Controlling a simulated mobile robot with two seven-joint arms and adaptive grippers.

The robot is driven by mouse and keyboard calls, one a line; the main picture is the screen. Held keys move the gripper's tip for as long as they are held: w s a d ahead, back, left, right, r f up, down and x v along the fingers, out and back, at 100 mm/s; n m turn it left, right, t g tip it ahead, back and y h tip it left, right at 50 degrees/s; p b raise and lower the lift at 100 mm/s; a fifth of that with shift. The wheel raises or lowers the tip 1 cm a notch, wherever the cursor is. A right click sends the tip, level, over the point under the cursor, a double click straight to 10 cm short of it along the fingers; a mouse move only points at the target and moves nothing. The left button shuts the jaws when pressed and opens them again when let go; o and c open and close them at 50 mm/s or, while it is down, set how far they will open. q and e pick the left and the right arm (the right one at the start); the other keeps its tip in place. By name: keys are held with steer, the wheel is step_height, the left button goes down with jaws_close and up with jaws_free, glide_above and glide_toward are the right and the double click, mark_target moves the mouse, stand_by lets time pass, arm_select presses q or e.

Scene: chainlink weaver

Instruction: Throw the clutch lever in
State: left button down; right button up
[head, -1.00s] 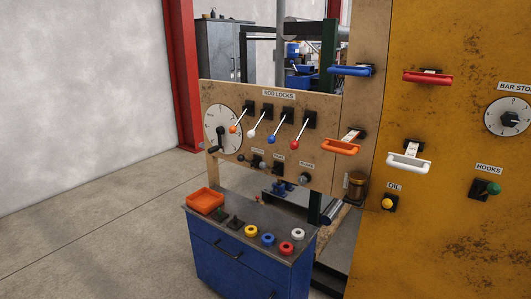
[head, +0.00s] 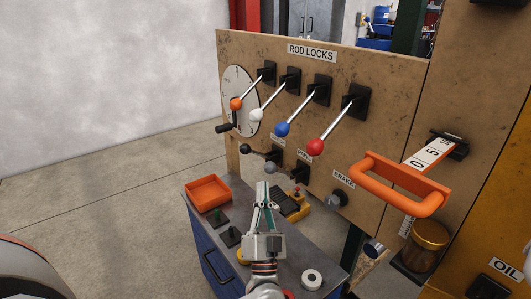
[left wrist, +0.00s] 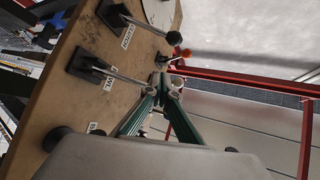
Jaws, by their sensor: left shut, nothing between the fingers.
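Two small levers project from the wooden panel below the rod locks: one with a black knob (head: 246,149) and one with a grey knob (head: 271,167). My left gripper (head: 264,192) is shut and empty, fingers pointing up, just below the grey-knobbed lever. In the left wrist view my fingertips (left wrist: 161,80) meet near a lever's end; contact is unclear. The dark-knobbed lever (left wrist: 173,38) stands farther up there. My right gripper is out of view.
Above are four rod-lock levers with orange, white, blue and red knobs (head: 316,147). A brake knob (head: 339,198) and orange handle (head: 400,190) lie to the right. A blue cabinet (head: 206,250) with an orange tray (head: 207,191) stands below. Floor at left is clear.

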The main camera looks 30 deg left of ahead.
mark_target(252, 151)
arm_select(q)
steer(key=w+a+r+n+g+y, duration=0.2)
steer(key=w+a+r+y, duration=0.1)
steer(key=w+a+r, duration=0.3)
steer(key=shift+w+a+r+y, duration=0.3)
steer(key=shift+a+r+y, duration=0.15)
steer(key=shift+a, duration=0.25)
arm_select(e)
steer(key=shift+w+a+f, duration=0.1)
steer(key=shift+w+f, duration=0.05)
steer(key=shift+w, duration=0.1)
